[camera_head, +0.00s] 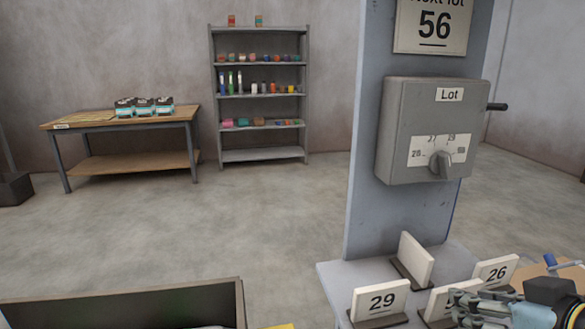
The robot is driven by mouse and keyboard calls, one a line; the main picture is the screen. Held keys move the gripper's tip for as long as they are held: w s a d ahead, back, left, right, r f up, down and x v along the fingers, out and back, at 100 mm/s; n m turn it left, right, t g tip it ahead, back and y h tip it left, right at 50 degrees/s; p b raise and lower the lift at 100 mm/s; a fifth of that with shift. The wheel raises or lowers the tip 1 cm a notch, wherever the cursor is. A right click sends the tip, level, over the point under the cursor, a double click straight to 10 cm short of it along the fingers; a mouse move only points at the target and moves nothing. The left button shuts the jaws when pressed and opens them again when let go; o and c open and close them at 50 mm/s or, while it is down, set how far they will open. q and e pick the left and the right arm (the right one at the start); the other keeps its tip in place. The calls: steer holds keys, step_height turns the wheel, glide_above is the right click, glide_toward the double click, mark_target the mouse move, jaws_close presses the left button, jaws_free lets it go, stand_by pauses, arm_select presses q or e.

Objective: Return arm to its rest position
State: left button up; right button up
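My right gripper (462,305) is at the bottom right, its grey fingers pointing left. It is in front of a number card (436,304) and hides part of it. The fingers overlap in this view, so I cannot tell whether they are open, or whether they touch the card. My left gripper is not in view.
Number cards 29 (380,299) and 26 (495,272) and a blank-faced card (416,258) stand on a grey shelf (335,280). Above is a grey Lot box (400,115) with a knob (440,163). A bin (240,300) is lower left; the floor beyond is clear.

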steer(key=s+f+g+h, duration=0.15)
steer(key=s+g, duration=0.25)
steer(key=s, duration=0.4)
steer(key=s+f+g+h, duration=0.1)
steer(key=s+f+g, duration=0.25)
steer(key=s, duration=0.55)
step_height(320, 180, down, 32)
steer(key=s+d+g+b, duration=0.2)
steer(key=b, duration=0.3)
steer(key=s+d+f+m+b, duration=0.1)
steer(key=s+f+b, duration=0.2)
steer(key=s+f, duration=1.5)
steer(key=shift+f+g, duration=0.15)
steer(key=shift+g, duration=0.2)
